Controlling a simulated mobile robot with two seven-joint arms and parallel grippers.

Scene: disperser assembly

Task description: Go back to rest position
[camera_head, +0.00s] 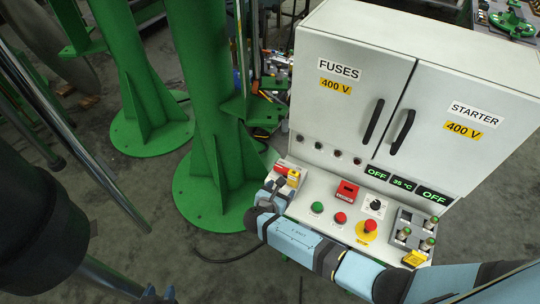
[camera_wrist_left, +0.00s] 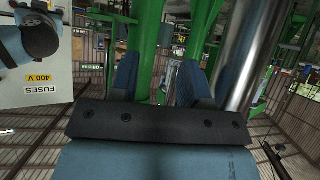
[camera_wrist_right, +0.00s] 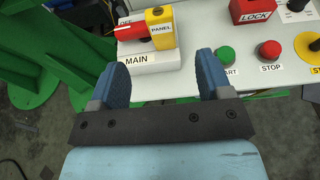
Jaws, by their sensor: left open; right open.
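My right arm reaches in from the lower right of the head view, across the front of the control panel. My right gripper (camera_head: 272,196) is at the panel's left end, and its jaws are hard to make out there. In the right wrist view it (camera_wrist_right: 163,75) is open, with two blue fingers apart and nothing held. The red and yellow MAIN switch (camera_wrist_right: 148,38) lies just beyond and between the fingers; contact cannot be told. In the left wrist view my left gripper (camera_wrist_left: 156,80) is open and empty, facing green posts.
The grey cabinet (camera_head: 348,88) with closed doors stands behind the panel (camera_head: 325,228), which carries buttons and a red emergency stop (camera_head: 369,227). Green posts (camera_head: 205,95) with wide bases stand left of the panel. Floor (camera_head: 120,195) shows between the posts and the left-hand rods.

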